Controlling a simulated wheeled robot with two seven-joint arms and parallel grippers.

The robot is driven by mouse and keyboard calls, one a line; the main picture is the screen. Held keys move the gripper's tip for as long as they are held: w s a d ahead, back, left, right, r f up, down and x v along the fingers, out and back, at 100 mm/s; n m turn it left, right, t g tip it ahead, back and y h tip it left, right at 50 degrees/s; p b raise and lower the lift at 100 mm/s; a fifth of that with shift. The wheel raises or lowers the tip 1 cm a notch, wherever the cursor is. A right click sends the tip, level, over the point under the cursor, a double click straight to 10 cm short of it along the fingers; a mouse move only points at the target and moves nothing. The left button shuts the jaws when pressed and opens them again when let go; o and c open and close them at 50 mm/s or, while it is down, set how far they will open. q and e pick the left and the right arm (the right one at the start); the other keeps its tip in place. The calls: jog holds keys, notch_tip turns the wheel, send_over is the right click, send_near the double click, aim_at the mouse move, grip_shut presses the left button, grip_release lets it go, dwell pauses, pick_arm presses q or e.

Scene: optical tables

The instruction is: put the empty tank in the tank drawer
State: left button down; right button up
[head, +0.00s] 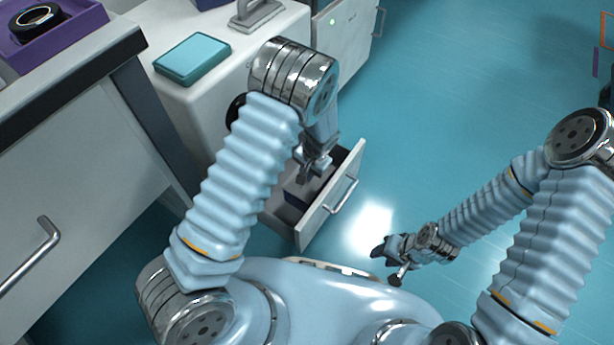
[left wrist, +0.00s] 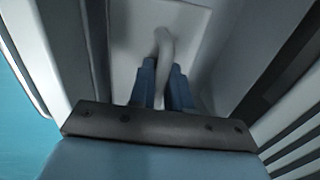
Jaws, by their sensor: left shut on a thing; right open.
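The tank drawer (head: 321,222) is pulled open from the white cabinet, with a metal bar handle on its front. My left gripper (head: 312,172) reaches down into the drawer from above. In the left wrist view my left gripper (left wrist: 162,88) is shut on a pale curved handle (left wrist: 164,48), which stands out from a light grey surface; I take this for the tank, mostly hidden by the fingers. Pale walls rise on both sides. A dark blue shape (head: 297,192) shows inside the drawer, partly hidden by the gripper. My right gripper (head: 388,258) is open and empty over the floor.
A teal box (head: 192,58) and a grey metal handled thing (head: 256,12) sit on the white cabinet top. A purple tray (head: 62,38) with a black ring stands on the table at the left.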

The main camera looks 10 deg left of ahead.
aim_at(314, 182)
pick_arm(q)
jog(key=shift+f, duration=1.1)
jog(key=c, duration=1.5)
grip_release()
jog(key=shift+f, duration=0.2)
jog(key=o, duration=0.4)
jog(key=shift+r, duration=0.1)
jog(key=shift+r, duration=0.25)
jog(key=r, duration=0.3)
jog(key=d+r+p, duration=0.1)
jog(key=r, duration=0.3)
jog(key=d+r+p, duration=0.1)
jog(key=r, duration=0.3)
jog(key=shift+s+d+r, duration=0.1)
jog(key=shift+s+r, duration=0.15)
jog(key=shift+s, duration=0.15)
